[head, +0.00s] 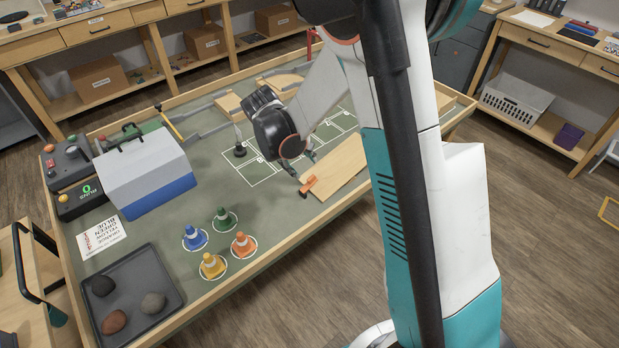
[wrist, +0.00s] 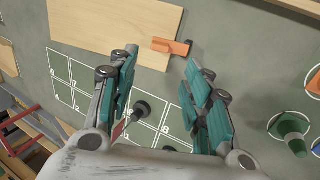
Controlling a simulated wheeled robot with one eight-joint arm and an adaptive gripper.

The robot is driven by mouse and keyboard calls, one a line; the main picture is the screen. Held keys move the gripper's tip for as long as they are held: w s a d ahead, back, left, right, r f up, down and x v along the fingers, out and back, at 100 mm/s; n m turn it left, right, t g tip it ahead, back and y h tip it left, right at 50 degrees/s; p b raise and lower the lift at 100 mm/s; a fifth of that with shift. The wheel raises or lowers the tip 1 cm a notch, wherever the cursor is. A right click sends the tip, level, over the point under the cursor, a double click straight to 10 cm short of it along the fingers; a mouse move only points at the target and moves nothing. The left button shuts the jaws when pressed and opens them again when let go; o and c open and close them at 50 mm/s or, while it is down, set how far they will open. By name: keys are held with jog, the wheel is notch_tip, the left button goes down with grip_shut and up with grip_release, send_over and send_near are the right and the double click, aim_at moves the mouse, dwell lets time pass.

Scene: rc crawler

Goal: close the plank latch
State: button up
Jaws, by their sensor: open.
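The orange plank latch (head: 308,187) lies at the near left end of the light wooden plank (head: 345,165) on the green table top. In the wrist view the latch (wrist: 172,47) sits across the plank's end, partly on the wood (wrist: 115,30) and partly past its edge. The latch shows just beyond the gap between the fingertips. In the head view my gripper (head: 301,164) hangs over the table beside the plank, just behind the latch; the height between them is unclear.
A black knobbed post (head: 240,151) stands by the white numbered grid, and shows between my fingers in the wrist view (wrist: 141,109). Several cones, including a green one (head: 224,218), stand front left. A blue-grey box (head: 150,175) and a rock tray (head: 180,306) are farther left.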

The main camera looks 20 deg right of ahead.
aim_at(311, 178)
jog(key=b+x, duration=0.3)
jog(key=x, duration=0.6)
jog(key=shift+f, duration=0.35)
jog(key=shift+d, duration=0.1)
jog(key=c, duration=1.1)
